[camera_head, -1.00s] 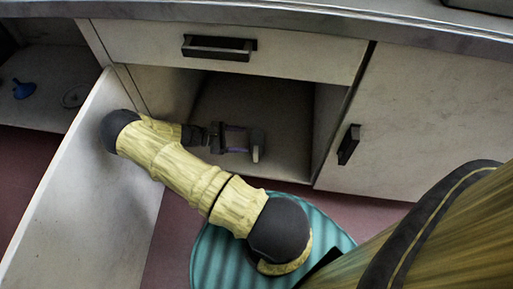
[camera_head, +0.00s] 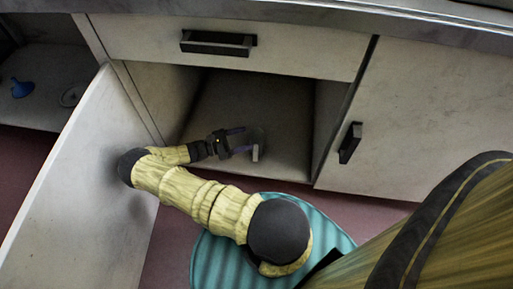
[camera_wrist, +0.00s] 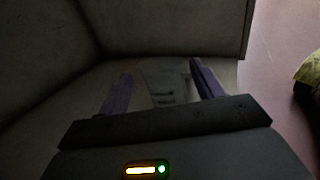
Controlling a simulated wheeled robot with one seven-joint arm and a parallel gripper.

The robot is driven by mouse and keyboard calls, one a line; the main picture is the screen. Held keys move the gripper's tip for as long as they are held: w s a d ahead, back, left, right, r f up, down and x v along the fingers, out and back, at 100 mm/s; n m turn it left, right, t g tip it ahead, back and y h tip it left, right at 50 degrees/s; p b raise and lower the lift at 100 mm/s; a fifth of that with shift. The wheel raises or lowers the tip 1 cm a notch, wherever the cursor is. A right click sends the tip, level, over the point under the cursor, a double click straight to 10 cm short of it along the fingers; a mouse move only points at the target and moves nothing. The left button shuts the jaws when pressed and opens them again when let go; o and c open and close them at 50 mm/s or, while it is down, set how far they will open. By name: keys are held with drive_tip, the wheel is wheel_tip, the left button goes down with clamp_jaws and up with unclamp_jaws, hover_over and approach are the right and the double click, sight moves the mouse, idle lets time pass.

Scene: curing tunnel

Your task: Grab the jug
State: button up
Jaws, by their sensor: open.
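My gripper (camera_head: 248,142) is inside the open cabinet, low over its floor, with its two purple fingers apart. In the wrist view my gripper (camera_wrist: 161,68) has a finger on each side of a faint, see-through shape with dark marks, which looks like the jug (camera_wrist: 165,82). The jug also shows dimly in the head view (camera_head: 259,137), at the fingertips. The fingers stand either side of it, and I cannot tell whether either touches it. Its lower part is hidden behind my gripper in the wrist view.
The open cabinet door (camera_head: 75,185) stands at the left. A closed drawer (camera_head: 300,48) is above the opening, and a closed door (camera_head: 420,130) is at its right. A teal ribbed round thing (camera_head: 215,255) is on the floor. A blue funnel (camera_head: 21,88) lies far left.

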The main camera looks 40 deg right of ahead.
sight(260, 142)
wheel_tip(260, 142, down, 7)
drive_tip(key=b, duration=0.3)
drive_tip(key=shift+r, duration=0.2)
drive_tip(key=shift+r+b+x, duration=0.2)
drive_tip(key=shift+b+x, duration=0.2)
drive_tip(key=shift+x, duration=0.7)
drive_tip(key=shift+d+r, duration=0.1)
drive_tip(key=shift+d, duration=0.05)
drive_tip(key=b+x, duration=0.2)
drive_tip(key=x, duration=0.3)
drive_tip(key=c, duration=0.8)
drive_tip(key=shift+o, duration=0.2)
